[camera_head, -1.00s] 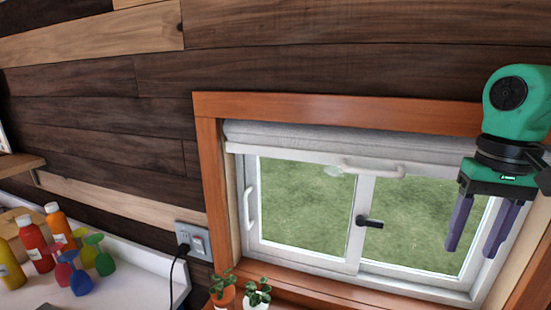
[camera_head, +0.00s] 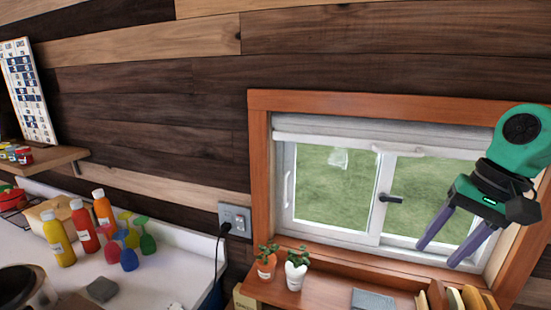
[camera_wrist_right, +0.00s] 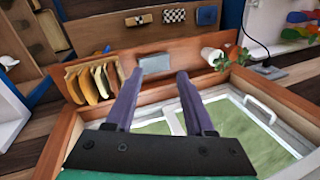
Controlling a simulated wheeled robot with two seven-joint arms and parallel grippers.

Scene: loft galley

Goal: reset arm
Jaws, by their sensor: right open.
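My right gripper (camera_head: 450,238) is green with two purple fingers and hangs at the right of the head view, in front of the window (camera_head: 385,195). Its fingers are apart with nothing between them, pointing down and to the left. In the right wrist view the fingers (camera_wrist_right: 157,85) are spread and empty, in front of the window frame and a wooden sill shelf. My left gripper is not in view.
The wooden sill (camera_head: 325,293) holds two small potted plants (camera_head: 296,268), a grey block (camera_head: 372,300) and several upright wooden boards (camera_head: 470,298). A white counter (camera_head: 150,285) at left carries several bottles (camera_head: 83,226) and colourful scoop-like items. A socket (camera_head: 235,217) is on the wall.

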